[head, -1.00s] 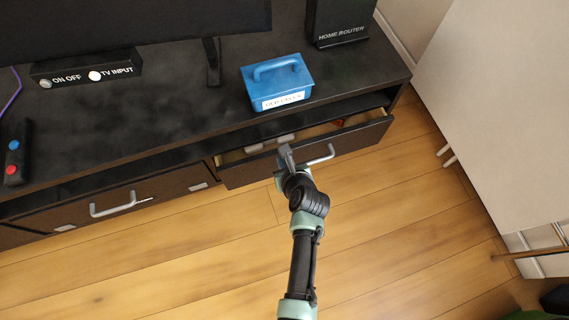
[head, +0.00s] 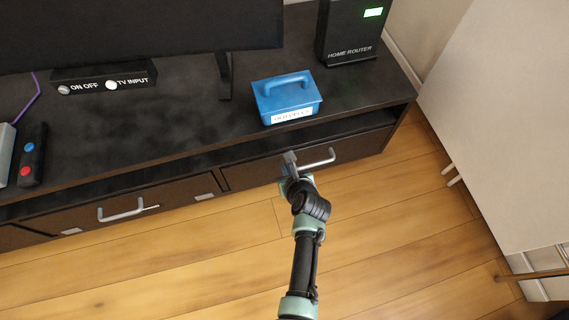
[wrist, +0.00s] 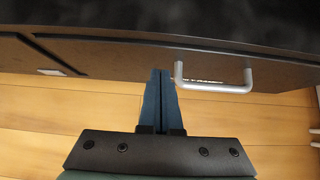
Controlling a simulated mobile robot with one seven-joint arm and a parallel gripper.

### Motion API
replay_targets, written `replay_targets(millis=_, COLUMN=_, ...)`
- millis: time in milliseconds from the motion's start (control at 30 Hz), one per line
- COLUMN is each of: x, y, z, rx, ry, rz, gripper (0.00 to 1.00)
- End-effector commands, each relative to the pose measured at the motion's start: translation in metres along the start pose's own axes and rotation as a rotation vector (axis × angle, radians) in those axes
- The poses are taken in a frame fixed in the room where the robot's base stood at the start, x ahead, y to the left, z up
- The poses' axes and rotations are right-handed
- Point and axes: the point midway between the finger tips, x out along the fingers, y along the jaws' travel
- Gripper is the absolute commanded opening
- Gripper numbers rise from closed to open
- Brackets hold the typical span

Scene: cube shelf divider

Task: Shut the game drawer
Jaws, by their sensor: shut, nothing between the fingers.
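The game drawer (head: 352,148) is the right-hand dark drawer of the TV stand. Its front looks flush with the stand, and no gap shows above it in the head view. Its silver handle (head: 318,159) also shows in the wrist view (wrist: 213,86), to the right of my fingers. My gripper (head: 290,160) is shut and empty. Its fingertips are at the drawer front, just left of the handle, and the wrist view shows them (wrist: 160,76) close against the front's lower part. I cannot tell whether they touch it.
A second drawer (head: 165,203) with a silver handle is at the left. On the stand top (head: 180,125) are a blue box (head: 287,98), a home router (head: 346,30), a switch box (head: 104,78) and a remote (head: 32,155). The wooden floor (head: 390,210) in front is clear.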

Motion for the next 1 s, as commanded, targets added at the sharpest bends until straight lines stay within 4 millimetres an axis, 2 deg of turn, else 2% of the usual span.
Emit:
replay_targets(millis=300, x=-0.061, y=-0.002, z=-0.001, rx=0.001, ry=0.003, rz=0.000, gripper=0.00)
replay_targets(millis=500, x=-0.091, y=-0.002, z=-0.003, rx=0.001, ry=0.003, rz=0.002, gripper=0.00)
replay_targets(millis=700, x=-0.105, y=-0.003, z=-0.004, rx=0.000, ry=0.001, rz=0.000, gripper=0.00)
replay_targets(millis=1000, x=-0.105, y=-0.003, z=-0.003, rx=-0.007, ry=-0.002, rz=0.000, gripper=0.00)
